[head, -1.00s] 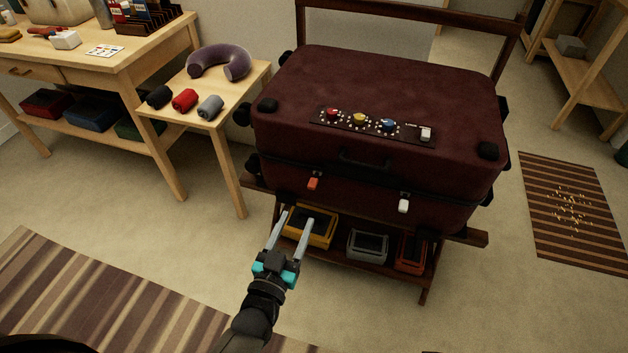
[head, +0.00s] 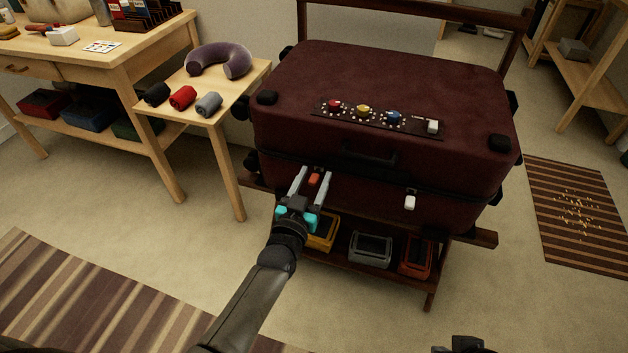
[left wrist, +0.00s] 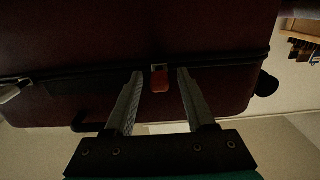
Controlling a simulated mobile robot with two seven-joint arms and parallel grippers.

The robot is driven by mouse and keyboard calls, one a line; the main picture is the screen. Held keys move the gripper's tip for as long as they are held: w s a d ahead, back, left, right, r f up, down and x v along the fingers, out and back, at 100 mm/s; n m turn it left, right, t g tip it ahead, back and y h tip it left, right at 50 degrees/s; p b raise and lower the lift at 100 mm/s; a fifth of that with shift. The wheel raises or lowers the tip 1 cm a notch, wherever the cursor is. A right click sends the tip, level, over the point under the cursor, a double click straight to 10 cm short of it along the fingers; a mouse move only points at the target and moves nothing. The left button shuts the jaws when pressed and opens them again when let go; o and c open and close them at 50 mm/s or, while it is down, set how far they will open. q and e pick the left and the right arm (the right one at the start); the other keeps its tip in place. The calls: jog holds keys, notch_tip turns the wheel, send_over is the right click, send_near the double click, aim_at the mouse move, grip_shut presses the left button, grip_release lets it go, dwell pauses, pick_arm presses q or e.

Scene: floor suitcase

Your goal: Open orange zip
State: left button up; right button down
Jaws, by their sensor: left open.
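The orange zip pull (head: 314,180) hangs on the front seam of the closed dark red suitcase (head: 400,80), on its left part. It also shows in the left wrist view (left wrist: 160,82). My left gripper (head: 312,174) is open, with one finger on each side of the orange pull and a gap on both sides. In the left wrist view the pull lies between the fingertips. A white zip pull (head: 409,202) hangs farther right on the same seam. A dark part, likely of my right arm or gripper, just shows at the bottom edge of the head view; its jaws cannot be made out.
The suitcase lies on a dark wooden rack with a yellow bin (head: 323,235), a grey bin (head: 370,250) and a red-orange bin (head: 415,257) below. A small wooden table (head: 225,110) with rolled cloths and a neck pillow stands at left.

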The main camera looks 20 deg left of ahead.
pick_arm(q)
jog(key=shift+w, duration=0.2)
jog(key=shift+c, duration=0.3)
grip_shut()
dwell(1.1)
